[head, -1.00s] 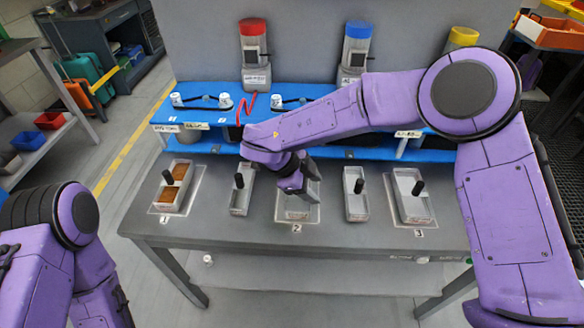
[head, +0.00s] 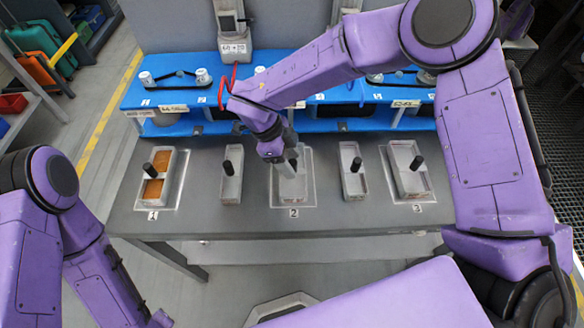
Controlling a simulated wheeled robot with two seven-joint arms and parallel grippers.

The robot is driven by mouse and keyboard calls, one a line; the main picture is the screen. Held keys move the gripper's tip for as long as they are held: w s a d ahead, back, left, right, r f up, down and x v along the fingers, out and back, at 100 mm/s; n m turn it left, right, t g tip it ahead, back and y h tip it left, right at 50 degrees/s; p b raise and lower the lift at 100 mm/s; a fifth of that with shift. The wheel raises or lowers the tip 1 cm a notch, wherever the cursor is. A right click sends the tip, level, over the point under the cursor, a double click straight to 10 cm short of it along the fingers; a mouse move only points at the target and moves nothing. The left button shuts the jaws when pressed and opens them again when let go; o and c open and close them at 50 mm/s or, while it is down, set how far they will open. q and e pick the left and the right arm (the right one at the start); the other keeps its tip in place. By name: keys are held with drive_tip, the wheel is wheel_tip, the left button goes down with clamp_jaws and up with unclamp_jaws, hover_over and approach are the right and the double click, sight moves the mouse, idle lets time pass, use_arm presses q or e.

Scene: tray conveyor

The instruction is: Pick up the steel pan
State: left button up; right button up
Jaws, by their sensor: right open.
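Several grey metal pans with upright black handles stand in a row on the dark table. I cannot tell which one is the task's steel pan. One pan (head: 292,188) stands on the pad marked 2, and my right gripper (head: 285,161) is over its far part, open, hiding its handle. Whether the fingers touch it cannot be told. Another pan (head: 229,187) stands left of it, and one (head: 353,184) stands right of it. A larger pan (head: 408,181) is on pad 3. My left arm is at the lower left; its gripper is out of view.
A divided pan (head: 165,160) with brown contents stands on pad 1. Behind the row is a blue shelf (head: 190,98) with white cups and cables. A red cable (head: 233,76) hangs near my right arm. The table's front strip (head: 330,215) is clear.

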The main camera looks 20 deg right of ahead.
drive_tip(key=shift+x, duration=0.85)
clamp_jaws()
drive_tip(key=shift+r, duration=0.1)
